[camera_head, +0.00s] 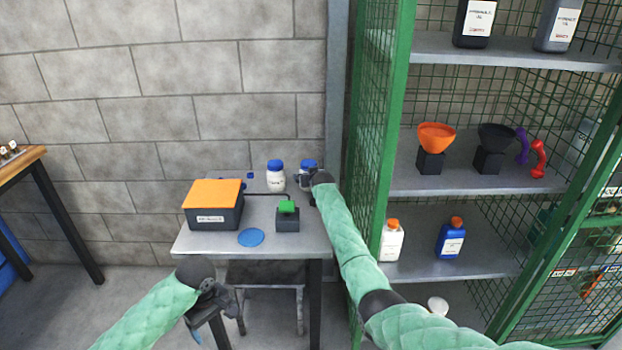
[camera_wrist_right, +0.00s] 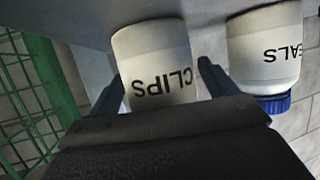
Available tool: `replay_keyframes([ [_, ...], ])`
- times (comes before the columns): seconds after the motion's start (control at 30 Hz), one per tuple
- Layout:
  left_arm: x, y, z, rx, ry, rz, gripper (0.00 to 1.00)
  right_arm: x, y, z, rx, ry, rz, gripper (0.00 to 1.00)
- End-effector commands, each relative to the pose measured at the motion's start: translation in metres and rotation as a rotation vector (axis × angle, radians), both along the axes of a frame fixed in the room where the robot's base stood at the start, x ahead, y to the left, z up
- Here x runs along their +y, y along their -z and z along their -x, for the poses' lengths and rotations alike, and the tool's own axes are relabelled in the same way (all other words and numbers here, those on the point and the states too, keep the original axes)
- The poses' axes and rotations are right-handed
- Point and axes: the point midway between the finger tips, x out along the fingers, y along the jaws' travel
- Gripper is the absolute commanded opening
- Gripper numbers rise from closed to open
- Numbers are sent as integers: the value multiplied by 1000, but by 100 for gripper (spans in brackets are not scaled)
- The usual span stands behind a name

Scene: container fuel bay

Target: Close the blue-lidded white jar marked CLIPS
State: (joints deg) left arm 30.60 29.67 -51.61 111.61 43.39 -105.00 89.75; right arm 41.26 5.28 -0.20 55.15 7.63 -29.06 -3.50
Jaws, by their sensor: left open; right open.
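The white CLIPS jar (camera_wrist_right: 155,62) stands at the back right of the grey table, its blue lid (camera_head: 308,163) at its top in the head view. I cannot tell whether the lid is seated. In the right wrist view, which is upside down, the jar's label shows and its lid end is hidden by my gripper. My right gripper (camera_head: 307,184) is open, with one finger on each side of the jar; contact cannot be told. My left gripper (camera_head: 218,302) is open and empty, low in front of the table's front edge.
A similar blue-lidded jar (camera_head: 275,178), marked SEALS (camera_wrist_right: 268,52), stands close beside CLIPS. An orange-topped box (camera_head: 213,208), a small dark box with a green top (camera_head: 288,219) and a blue disc (camera_head: 251,237) are on the table (camera_head: 205,246). A green mesh cabinet (camera_head: 385,130) stands at right.

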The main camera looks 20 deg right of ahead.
Motion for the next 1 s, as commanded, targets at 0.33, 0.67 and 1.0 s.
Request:
replay_keyframes([
  [0.33,0,11,0,0,0,0,79,2,-11,30,-2,0,1,84],
  [0.67,0,21,0,0,0,0,79,4,-34,73,-2,0,1,84],
  [1.0,0,26,0,0,0,0,79,5,-50,105,0,0,0,84],
])
